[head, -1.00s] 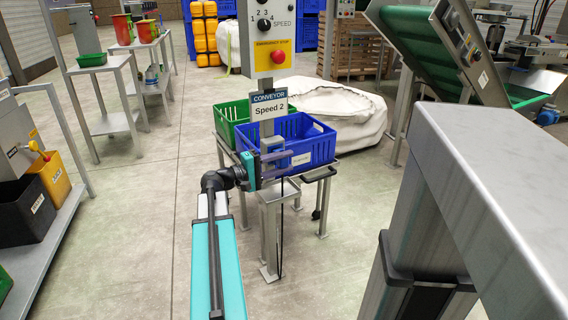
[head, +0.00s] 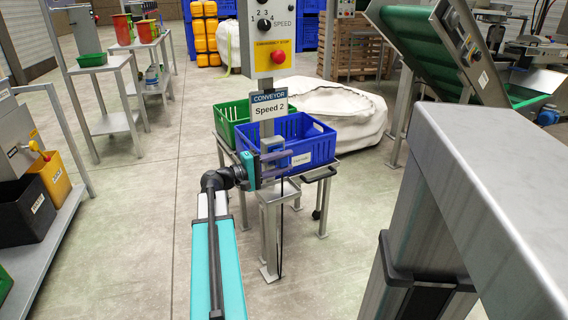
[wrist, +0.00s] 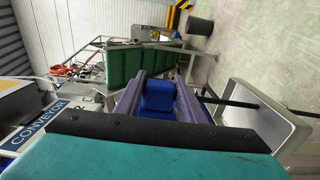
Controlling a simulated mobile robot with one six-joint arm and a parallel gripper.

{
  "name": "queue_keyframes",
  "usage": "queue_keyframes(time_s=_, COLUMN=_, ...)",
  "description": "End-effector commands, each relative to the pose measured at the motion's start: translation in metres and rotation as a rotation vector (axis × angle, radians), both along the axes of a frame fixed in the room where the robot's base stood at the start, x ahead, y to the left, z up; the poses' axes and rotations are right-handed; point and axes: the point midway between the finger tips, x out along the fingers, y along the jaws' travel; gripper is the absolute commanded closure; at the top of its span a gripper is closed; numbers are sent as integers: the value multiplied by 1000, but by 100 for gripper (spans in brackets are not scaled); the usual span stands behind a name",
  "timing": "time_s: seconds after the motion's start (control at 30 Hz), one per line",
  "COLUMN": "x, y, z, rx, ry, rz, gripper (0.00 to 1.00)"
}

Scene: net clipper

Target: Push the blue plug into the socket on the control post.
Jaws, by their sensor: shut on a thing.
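The control post (head: 267,130) stands ahead, with a CONVEYOR "Speed 2" sign. A small blue-grey box on it (head: 273,145), just above my fingers, looks like the socket; its opening is not visible. My gripper (head: 275,163) is in front of the post, fingers level. In the wrist view, my gripper (wrist: 158,92) is shut on the blue plug (wrist: 158,98), which sits between the two purple fingers. In the head view the plug is hard to pick out. A black cable hangs below the gripper. I cannot tell whether plug and socket touch.
A blue crate (head: 325,150) and a green crate (head: 232,132) stand on a table close behind the post.

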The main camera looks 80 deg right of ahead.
Motion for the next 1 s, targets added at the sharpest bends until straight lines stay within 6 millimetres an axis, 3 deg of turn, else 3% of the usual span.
queue_keyframes(time_s=0.73, x=6, y=-8, z=0, rx=0, ry=0, rz=0, gripper=91)
queue_keyframes(time_s=0.77, x=6, y=-8, z=0, rx=0, ry=0, rz=0, gripper=63)
queue_keyframes(time_s=0.8, x=6, y=-8, z=0, rx=0, ry=0, rz=0, gripper=56)
queue_keyframes(time_s=0.9, x=6, y=-8, z=0, rx=0, ry=0, rz=0, gripper=43)
queue_keyframes(time_s=1.0, x=6, y=-8, z=0, rx=0, ry=0, rz=0, gripper=43)
